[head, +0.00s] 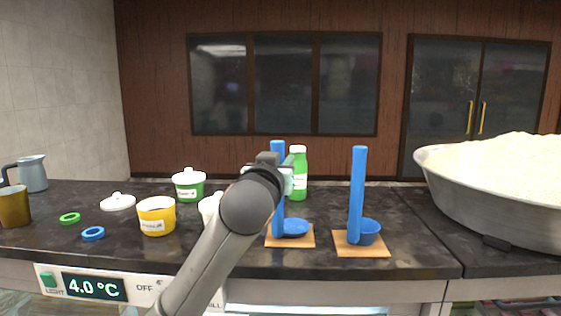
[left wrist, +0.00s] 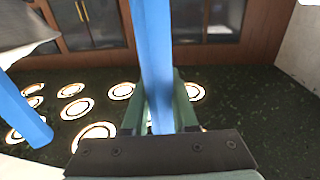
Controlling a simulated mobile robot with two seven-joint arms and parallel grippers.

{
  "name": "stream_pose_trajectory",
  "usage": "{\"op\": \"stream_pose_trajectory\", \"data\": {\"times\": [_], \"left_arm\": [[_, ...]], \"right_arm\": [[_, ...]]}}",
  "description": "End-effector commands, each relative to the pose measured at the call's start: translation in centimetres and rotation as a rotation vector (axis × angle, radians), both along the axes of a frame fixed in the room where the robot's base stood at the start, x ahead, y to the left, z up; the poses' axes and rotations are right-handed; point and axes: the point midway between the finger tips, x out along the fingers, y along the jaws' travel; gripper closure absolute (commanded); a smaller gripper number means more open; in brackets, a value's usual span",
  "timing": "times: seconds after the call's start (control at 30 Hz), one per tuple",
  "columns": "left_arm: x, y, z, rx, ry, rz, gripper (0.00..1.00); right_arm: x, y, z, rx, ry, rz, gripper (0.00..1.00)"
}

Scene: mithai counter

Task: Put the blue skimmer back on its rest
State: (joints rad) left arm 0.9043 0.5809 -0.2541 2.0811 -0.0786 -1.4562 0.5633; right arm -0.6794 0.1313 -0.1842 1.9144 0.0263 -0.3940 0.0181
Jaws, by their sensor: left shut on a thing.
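The blue skimmer (head: 293,228) has an upright handle and a flat round head. The head is over a wooden rest (head: 275,241); I cannot tell whether it touches it. My left gripper (head: 281,179) is shut on the skimmer's handle, and my arm hides part of it. In the left wrist view the handle (left wrist: 153,45) runs between the fingers. A blue ladle (head: 357,190) with a deeper bowl stands upright on another wooden rest (head: 372,250) to the right. Its handle shows at the left of the left wrist view (left wrist: 20,112). My right gripper is not in view.
A green bottle (head: 299,172) stands just behind the skimmer. A large metal bowl (head: 470,205) heaped with pale stuff is at the right. Pots (head: 189,187), a yellow cup (head: 157,217), rings (head: 93,234) and a jug (head: 33,174) are at the left. The dark counter is clear between the ladle and the bowl.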

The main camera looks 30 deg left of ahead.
Motion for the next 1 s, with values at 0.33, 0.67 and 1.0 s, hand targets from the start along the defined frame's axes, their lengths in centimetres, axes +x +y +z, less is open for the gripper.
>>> {"op": "stream_pose_trajectory", "data": {"times": [0.33, 0.67, 1.0], "left_arm": [[0.0, 0.0, -0.3, 0.000, -0.001, 0.000, 0.65], [0.0, 0.0, -0.2, 0.000, 0.000, 0.000, 0.44], [-1.9, -0.9, -0.1, 0.000, -0.004, -0.003, 0.44]], "right_arm": [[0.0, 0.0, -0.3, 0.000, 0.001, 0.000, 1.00], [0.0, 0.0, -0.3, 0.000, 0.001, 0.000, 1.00], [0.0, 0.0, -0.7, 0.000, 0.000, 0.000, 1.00]]}}
